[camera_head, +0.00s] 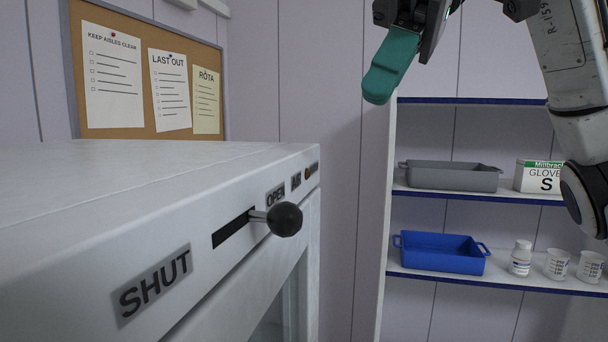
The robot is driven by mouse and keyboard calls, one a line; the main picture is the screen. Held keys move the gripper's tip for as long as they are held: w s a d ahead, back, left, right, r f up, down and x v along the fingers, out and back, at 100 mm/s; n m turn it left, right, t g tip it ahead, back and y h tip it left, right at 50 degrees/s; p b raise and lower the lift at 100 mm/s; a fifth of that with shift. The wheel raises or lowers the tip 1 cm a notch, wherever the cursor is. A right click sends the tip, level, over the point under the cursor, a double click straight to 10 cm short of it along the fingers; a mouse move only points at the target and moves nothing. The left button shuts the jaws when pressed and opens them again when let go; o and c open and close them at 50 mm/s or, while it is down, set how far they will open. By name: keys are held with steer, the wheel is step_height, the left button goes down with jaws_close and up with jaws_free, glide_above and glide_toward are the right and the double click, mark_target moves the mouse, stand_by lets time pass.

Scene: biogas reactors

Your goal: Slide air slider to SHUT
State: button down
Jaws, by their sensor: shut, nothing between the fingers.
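The air slider (284,219) is a black ball knob on a short metal stem, sticking out of a dark slot (232,229) in the front of a white cabinet (130,175). The knob stands at the OPEN end of the slot, just below the OPEN label (276,195). The SHUT label (154,284) is at the near left end. My gripper (384,84), with green fingers, is shut and empty. It appears above and to the right of the knob in the picture, apart from it.
Shelves at the right hold a grey tray (452,176), a blue tray (441,254), a glove box (540,177), a white bottle (521,258) and cups (557,265). A corkboard (140,132) with notices hangs behind the cabinet. The cabinet's top is bare.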

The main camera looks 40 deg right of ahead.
mark_target(285, 219)
steer(key=shift+a, duration=0.1)
steer(key=s+a+r+p+x, duration=0.1)
steer(key=a+x, duration=0.1)
steer(key=x, duration=1)
steer(key=shift+s, duration=0.4)
steer(key=shift+a, duration=0.15)
steer(key=shift+s+a, duration=0.65)
steer(key=shift+a, duration=0.25)
steer(key=shift+s+a, duration=0.7)
steer(key=shift+a, duration=0.25)
steer(key=shift+f, duration=0.1)
steer(key=shift+w+p, duration=0.1)
steer(key=shift+p, duration=0.3)
